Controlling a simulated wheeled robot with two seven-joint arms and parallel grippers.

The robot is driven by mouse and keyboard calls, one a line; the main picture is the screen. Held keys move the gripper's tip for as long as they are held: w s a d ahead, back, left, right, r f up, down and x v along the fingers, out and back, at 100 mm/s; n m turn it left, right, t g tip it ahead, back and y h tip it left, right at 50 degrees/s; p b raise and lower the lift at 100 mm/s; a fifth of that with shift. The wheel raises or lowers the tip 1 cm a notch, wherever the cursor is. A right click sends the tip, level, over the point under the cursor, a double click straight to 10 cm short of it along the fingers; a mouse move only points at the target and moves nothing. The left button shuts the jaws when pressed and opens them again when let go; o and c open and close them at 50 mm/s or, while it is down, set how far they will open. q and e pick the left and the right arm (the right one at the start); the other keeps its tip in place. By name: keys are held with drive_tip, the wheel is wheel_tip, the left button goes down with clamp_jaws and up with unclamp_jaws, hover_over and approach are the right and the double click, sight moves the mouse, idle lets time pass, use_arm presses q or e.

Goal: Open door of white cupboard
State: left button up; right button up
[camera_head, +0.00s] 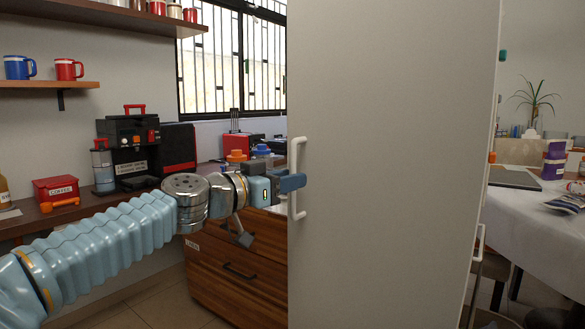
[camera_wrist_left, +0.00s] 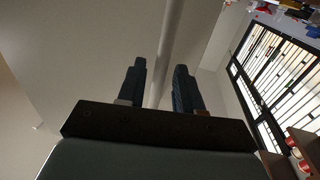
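The white cupboard (camera_head: 390,110) stands tall in the middle of the head view, its broad pale door facing me. A white vertical bar handle (camera_head: 297,152) is on the door's left edge. My left gripper (camera_head: 291,184) is at the handle's lower half. In the left wrist view its two dark fingers (camera_wrist_left: 160,88) are apart, with the handle bar (camera_wrist_left: 170,40) running between them and gaps visible on both sides. Whether a finger touches the bar I cannot tell. The door looks shut. My right gripper is in neither view.
A second white handle (camera_head: 478,243) is on the cupboard's right side. Wooden drawers (camera_head: 232,272) and a counter with a coffee machine (camera_head: 130,145) and a red box (camera_head: 57,190) are left. A white-covered table (camera_head: 535,225) is right. Floor is clear before the drawers.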

use_arm(q)
drive_tip(key=shift+x, duration=0.9)
clamp_jaws()
